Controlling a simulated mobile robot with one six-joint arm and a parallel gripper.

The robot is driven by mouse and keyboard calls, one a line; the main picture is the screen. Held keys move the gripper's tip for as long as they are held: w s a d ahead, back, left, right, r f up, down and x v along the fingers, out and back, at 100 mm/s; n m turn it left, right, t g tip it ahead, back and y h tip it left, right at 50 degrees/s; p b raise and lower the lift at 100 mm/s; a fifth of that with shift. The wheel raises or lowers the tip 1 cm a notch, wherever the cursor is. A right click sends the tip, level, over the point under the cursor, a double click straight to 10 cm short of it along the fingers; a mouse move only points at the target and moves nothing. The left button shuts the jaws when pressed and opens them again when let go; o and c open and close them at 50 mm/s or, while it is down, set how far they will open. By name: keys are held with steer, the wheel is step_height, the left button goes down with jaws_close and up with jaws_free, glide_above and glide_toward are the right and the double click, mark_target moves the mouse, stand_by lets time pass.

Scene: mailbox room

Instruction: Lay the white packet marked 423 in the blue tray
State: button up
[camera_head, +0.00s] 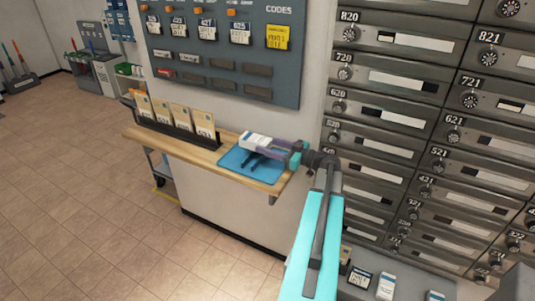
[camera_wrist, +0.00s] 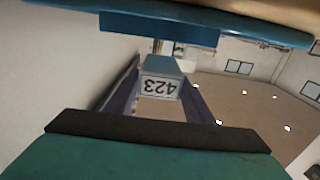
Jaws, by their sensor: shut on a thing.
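The white packet (camera_head: 256,138) is held in my gripper (camera_head: 268,148) over the blue tray (camera_head: 232,160). The tray lies on a wooden shelf. In the wrist view the packet's end face (camera_wrist: 160,87) reads 423, upside down, between the two fingers. A blue edge of the tray (camera_wrist: 215,28) runs across the top of that view. My gripper is shut on the packet. I cannot tell whether the packet touches the tray, and my gripper hides part of both.
The wooden shelf (camera_head: 232,172) also bears a dark rack of cards (camera_head: 178,128), left of the tray. A grey codes board (camera_head: 222,58) hangs above. Numbered mailboxes (camera_head: 395,120) fill the right. More packets (camera_head: 386,286) stand low at the front. The tiled floor at left is clear.

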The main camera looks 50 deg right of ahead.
steer(key=shift+f+p, duration=0.9)
steer(key=shift+f, duration=0.85)
steer(key=shift+f, duration=0.15)
steer(key=o, duration=1)
steer(key=shift+r+p, duration=0.25)
steer(key=shift+p, duration=0.05)
steer(key=b+v, duration=0.2)
steer(key=v, duration=0.3)
steer(key=b+v, duration=0.2)
steer(key=v, duration=0.3)
steer(key=shift+s+f, duration=0.2)
steer(key=shift+s, duration=0.05)
steer(key=shift+b+v, duration=0.4)
steer(key=shift+v, duration=0.35)
